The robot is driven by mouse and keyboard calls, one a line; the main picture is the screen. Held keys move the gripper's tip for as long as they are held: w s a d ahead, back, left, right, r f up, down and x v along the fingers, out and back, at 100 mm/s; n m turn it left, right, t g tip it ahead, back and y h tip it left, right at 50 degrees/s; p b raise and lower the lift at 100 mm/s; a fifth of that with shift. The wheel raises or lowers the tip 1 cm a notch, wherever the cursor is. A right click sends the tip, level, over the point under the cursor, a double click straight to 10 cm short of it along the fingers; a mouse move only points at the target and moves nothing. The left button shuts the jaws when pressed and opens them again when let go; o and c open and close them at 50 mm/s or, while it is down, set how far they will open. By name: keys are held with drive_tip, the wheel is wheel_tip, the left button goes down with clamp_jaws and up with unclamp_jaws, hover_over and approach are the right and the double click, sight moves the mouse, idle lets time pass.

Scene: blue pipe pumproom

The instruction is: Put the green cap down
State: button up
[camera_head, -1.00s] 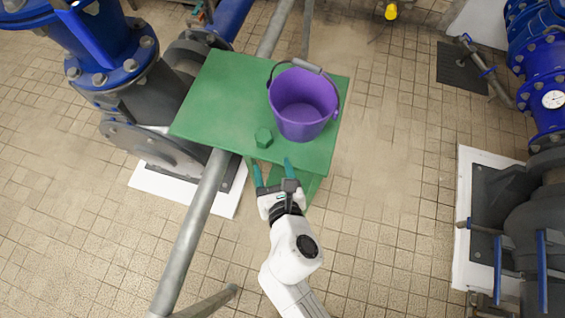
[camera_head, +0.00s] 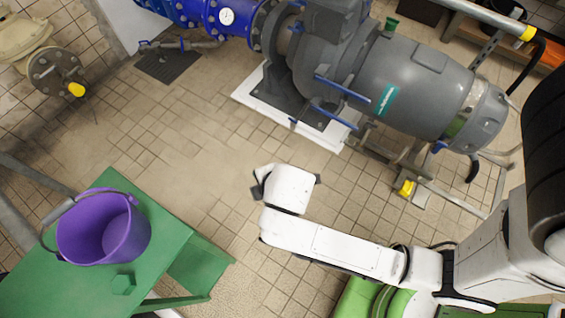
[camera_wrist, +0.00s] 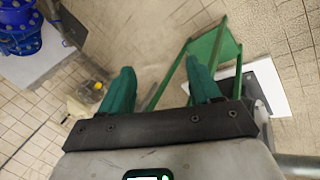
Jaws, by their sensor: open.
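The green cap (camera_head: 123,284), a small hexagonal piece, sits on the green table (camera_head: 172,262) near its front edge, apart from the purple bucket (camera_head: 125,235). My gripper (camera_wrist: 160,85) is open and empty, with its two teal fingers spread apart in the wrist view. In the head view my gripper (camera_head: 260,183) is over the tiled floor to the right of the table, well clear of the cap; its fingers are mostly hidden there. The wrist view shows the table's green frame (camera_wrist: 213,48) beyond the fingers, but not the cap.
A large grey pump (camera_head: 415,90) with blue pipework stands at the back right. A yellow-handled valve (camera_head: 55,75) is at the far left. Open tiled floor (camera_head: 190,130) lies between the table and the pump. A grey pipe runs past the table's left side.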

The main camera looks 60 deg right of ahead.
drive_tip(key=s+d+r+m+g+y, duration=0.1)
drive_tip(key=s+d+m+g, duration=0.3)
drive_tip(key=s+m, duration=0.6)
drive_tip(key=shift+s+d+r+m+y, duration=0.2)
drive_tip(key=shift+m+y, duration=0.2)
drive_tip(key=shift+m, duration=0.5)
